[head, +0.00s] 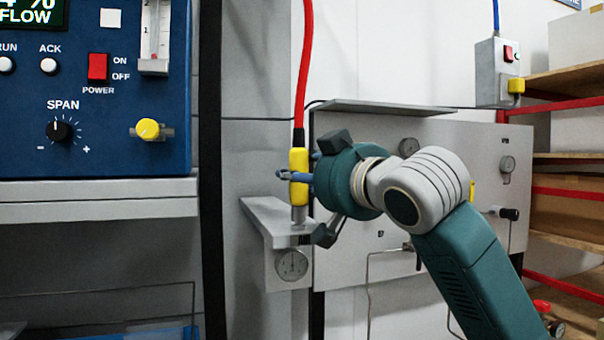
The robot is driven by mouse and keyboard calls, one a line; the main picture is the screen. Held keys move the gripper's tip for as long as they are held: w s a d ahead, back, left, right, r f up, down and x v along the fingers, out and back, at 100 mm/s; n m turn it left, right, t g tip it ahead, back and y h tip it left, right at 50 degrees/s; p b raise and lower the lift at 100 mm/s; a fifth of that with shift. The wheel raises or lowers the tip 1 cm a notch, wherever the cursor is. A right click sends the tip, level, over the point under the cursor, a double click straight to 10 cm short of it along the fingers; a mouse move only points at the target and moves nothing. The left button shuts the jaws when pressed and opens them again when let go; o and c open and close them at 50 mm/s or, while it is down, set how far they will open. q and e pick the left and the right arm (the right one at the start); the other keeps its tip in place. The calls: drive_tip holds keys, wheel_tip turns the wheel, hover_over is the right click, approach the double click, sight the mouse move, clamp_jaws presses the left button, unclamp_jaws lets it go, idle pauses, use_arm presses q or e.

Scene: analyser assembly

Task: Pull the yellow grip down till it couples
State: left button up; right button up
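The yellow grip (299,194) hangs upright at the lower end of a red hose (304,65). A silver metal end (299,214) shows below it, at the top of a grey bracket (268,212). I cannot tell whether this end is seated in the bracket. My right gripper (289,175) reaches in from the right, with its blue fingers across the middle of the yellow grip. It looks shut on the grip, though the far finger is mostly hidden. My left gripper is not in view.
A round gauge (291,265) sits on the bracket's front. A grey panel (450,150) with knobs stands behind my arm. A blue analyser (110,100) with switches stands on a shelf at left. A dark vertical post (210,170) stands between analyser and bracket.

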drive_tip(key=o, duration=0.4)
drive_tip(key=shift+a+f, duration=0.1)
drive_tip(key=shift+f, duration=0.3)
drive_tip(key=shift+c, duration=0.2)
drive_tip(key=shift+r, duration=0.15)
drive_tip(key=shift+s+r, duration=0.1)
drive_tip(key=v, duration=1.2)
